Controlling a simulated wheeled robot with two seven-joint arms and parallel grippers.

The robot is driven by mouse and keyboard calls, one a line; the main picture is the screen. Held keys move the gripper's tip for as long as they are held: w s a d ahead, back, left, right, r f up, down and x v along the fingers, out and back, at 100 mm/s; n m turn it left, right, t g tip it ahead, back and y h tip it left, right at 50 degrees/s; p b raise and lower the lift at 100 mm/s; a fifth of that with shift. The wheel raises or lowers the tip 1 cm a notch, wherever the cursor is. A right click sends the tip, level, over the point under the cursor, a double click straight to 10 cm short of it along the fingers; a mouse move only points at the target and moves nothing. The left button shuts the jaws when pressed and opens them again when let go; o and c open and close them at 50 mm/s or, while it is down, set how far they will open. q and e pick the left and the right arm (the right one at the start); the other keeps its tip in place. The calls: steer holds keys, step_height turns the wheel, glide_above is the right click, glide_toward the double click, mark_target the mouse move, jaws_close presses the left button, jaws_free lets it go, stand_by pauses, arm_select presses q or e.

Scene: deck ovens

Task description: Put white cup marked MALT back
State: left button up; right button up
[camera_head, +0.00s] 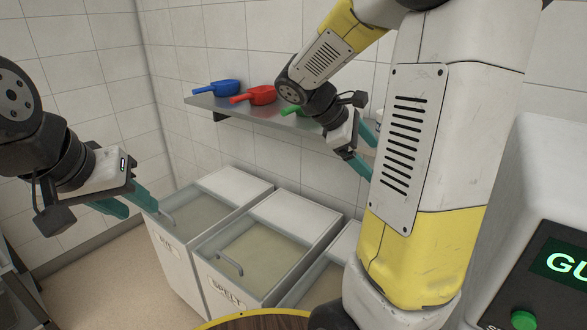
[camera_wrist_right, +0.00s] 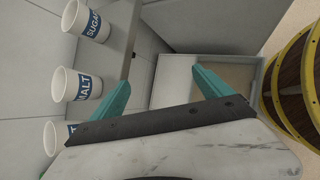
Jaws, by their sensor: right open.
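The white cup marked MALT (camera_wrist_right: 77,85) shows in the right wrist view, with its dark blue label facing the camera. It stands in a row on the shelf, between a cup marked SUGAR (camera_wrist_right: 84,25) and a third cup (camera_wrist_right: 60,135) whose label is mostly hidden. My right gripper (camera_wrist_right: 163,90) is open and empty; the MALT cup is outside its jaws, left of the left finger. My left gripper (camera_head: 140,207) is open and empty above the left bin.
The wall shelf (camera_head: 218,102) carries a blue scoop (camera_head: 222,88), a red scoop (camera_head: 258,95) and a green scoop (camera_head: 291,110). Below stand ingredient bins, one marked SPELT (camera_head: 232,290). A wooden barrel (camera_wrist_right: 300,85) and a screen unit (camera_head: 545,255) are on the right.

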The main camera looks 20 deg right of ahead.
steer(key=s+a+r+m+t+y, duration=0.1)
steer(key=s+a+m+t+y, duration=0.2)
steer(key=a, duration=0.6)
steer(key=s+a+r+m+t+y, duration=0.1)
steer(key=s+a+m+t+y, duration=0.2)
steer(key=s+a+m+y, duration=0.4)
steer(key=a, duration=0.3)
steer(key=shift+s+r+t+y, duration=0.35)
steer(key=shift+t+y, duration=0.05)
steer(key=shift+c, duration=0.4)
